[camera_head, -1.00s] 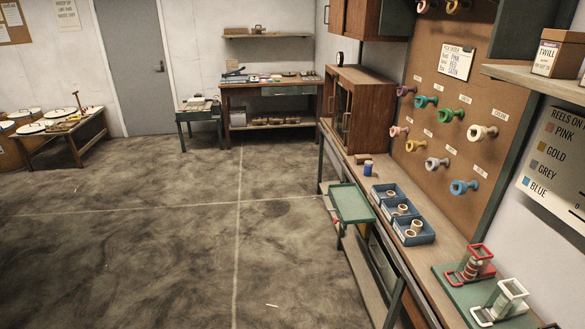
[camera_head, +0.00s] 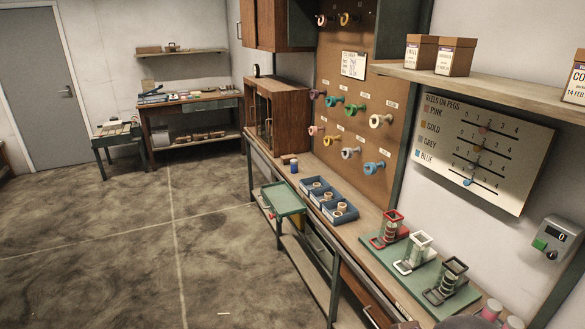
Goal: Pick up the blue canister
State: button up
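A small blue canister (camera_head: 294,166) stands upright on the long workbench (camera_head: 345,240), towards its far end. It is in front of the wooden cabinet and behind the blue tray of reels. It is small in this view, so its details are hard to tell. Nothing holds it. My gripper is not in view.
A blue divided tray (camera_head: 329,199) with pale reels sits nearer on the bench. A green tray (camera_head: 283,198) juts out from the bench's front. A wooden cabinet (camera_head: 279,115) stands behind the canister. Red, white and black winders stand on a green base (camera_head: 421,280). The floor at left is open.

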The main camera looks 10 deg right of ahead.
aim_at(294, 163)
jog(key=i+j, duration=0.45)
jog(key=i, duration=0.25)
jog(key=i+j, duration=0.4)
jog(key=i, duration=0.3)
jog(key=i+j+z, duration=0.1)
jog(key=i+j, duration=0.35)
jog(key=i, duration=0.25)
jog(key=i+j, duration=0.45)
jog(key=i, duration=0.2)
jog(key=i+j, duration=0.5)
jog(key=i, duration=0.2)
jog(key=l+z, duration=0.05)
